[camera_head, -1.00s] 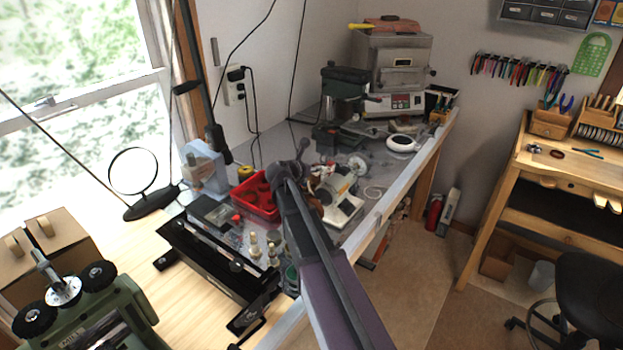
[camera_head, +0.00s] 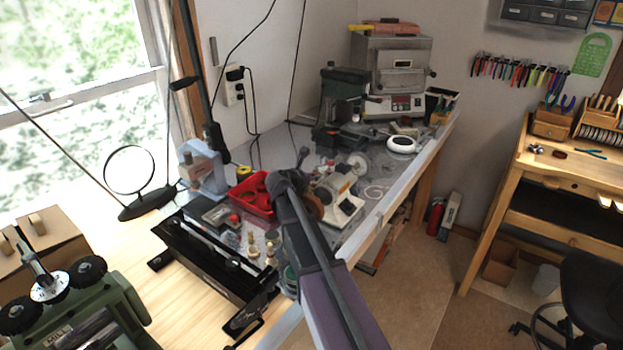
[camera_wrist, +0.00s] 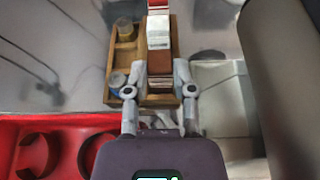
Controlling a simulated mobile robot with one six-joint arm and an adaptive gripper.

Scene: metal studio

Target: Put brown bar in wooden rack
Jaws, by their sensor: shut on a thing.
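In the wrist view, my gripper (camera_wrist: 159,70) is shut on the brown bar (camera_wrist: 158,84), with one finger on each side of it. The wooden rack (camera_wrist: 111,82) lies below and around the bar, with compartments on its left side. The bar overlaps the rack's right part in this view; I cannot tell whether it touches the rack. In the head view, my arm hides the gripper, bar and rack.
A red tray with round holes (camera_wrist: 60,145) is at the lower left of the wrist view, and also in the head view (camera_head: 243,197). Small jars (camera_wrist: 124,29) occupy the rack's left compartments. A white and grey machine (camera_head: 345,208) stands right of my arm.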

